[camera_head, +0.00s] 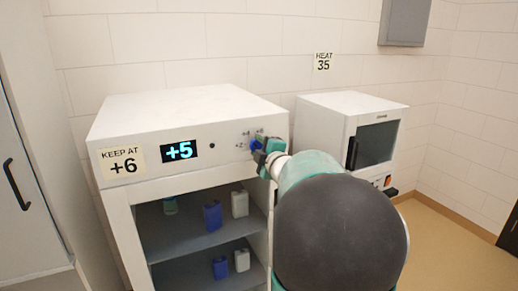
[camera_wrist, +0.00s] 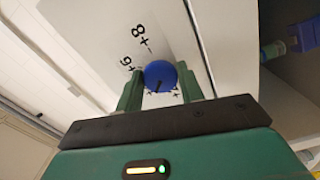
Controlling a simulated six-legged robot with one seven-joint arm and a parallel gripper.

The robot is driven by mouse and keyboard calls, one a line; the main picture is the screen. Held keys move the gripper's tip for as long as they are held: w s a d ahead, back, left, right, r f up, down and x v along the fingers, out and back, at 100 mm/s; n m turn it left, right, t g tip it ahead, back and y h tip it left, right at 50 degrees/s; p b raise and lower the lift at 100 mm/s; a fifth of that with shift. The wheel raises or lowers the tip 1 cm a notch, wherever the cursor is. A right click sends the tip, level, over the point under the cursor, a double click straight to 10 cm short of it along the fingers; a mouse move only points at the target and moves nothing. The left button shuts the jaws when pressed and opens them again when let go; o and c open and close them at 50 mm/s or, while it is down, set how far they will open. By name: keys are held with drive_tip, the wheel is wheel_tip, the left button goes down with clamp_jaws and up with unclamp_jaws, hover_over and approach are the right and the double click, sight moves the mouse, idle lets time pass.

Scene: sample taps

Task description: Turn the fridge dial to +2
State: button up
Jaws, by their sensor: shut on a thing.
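The fridge (camera_head: 190,106) is a white cabinet with an open-looking front. Its display (camera_head: 179,151) reads +5, and a label on it says KEEP AT +6. The blue dial (camera_head: 256,144) is at the right end of the front panel, partly covered by my gripper (camera_head: 265,153). In the wrist view the dial (camera_wrist: 161,73) sits between the two green fingers of my gripper (camera_wrist: 160,82), which is shut on it. A dark pointer line shows on the dial's face. The printed marks +8 and +6 are readable beside it; other marks are partly hidden by the fingers.
Blue and white containers (camera_head: 212,215) stand on the fridge shelves. A second white appliance (camera_head: 350,115) with a dark window stands to the right, below a HEAT 35 sign (camera_head: 323,62). A grey box (camera_head: 404,22) hangs on the wall. Floor is clear at right.

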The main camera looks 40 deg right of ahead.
drive_tip(key=n, duration=0.4)
drive_tip(key=shift+n, duration=0.3)
drive_tip(key=n, duration=0.4)
drive_tip(key=shift+r, duration=0.1)
drive_tip(key=shift+n, duration=0.3)
drive_tip(key=o, duration=1)
drive_tip(key=shift+s, duration=0.1)
drive_tip(key=v, duration=1.3)
drive_tip(key=shift+s+a, duration=0.15)
drive_tip(key=shift+s, duration=0.1)
